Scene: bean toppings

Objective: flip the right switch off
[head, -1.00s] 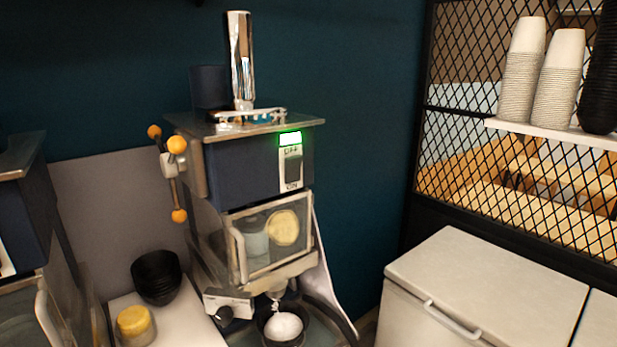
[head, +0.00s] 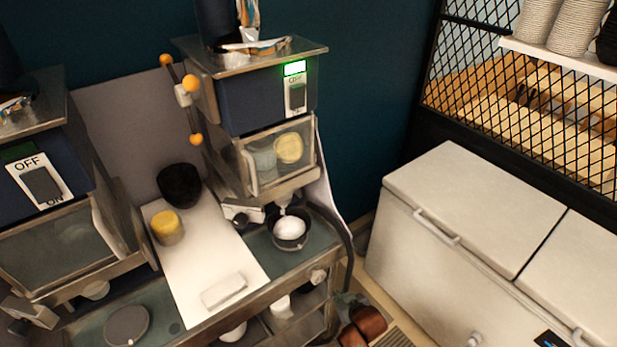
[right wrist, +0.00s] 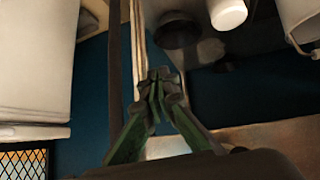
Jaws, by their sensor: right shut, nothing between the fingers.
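The right machine (head: 262,105) is dark blue with a metal top. Its switch (head: 297,96) sits on a white plate at the front right, with OFF at the top. The green light (head: 294,68) above the switch is lit. The left machine's switch (head: 41,184) has OFF above and ON below, under a dark green panel. My right gripper (head: 346,299) is low in the head view, below and right of the right machine, well apart from its switch. In the right wrist view its green fingers (right wrist: 157,82) meet at the tips, empty. My left gripper is out of view.
A lever with orange knobs (head: 185,95) stands left of the right machine. A black bowl with white contents (head: 290,229) sits below it. A white chest freezer (head: 470,215) fills the right side. The wall in front of the switch is clear.

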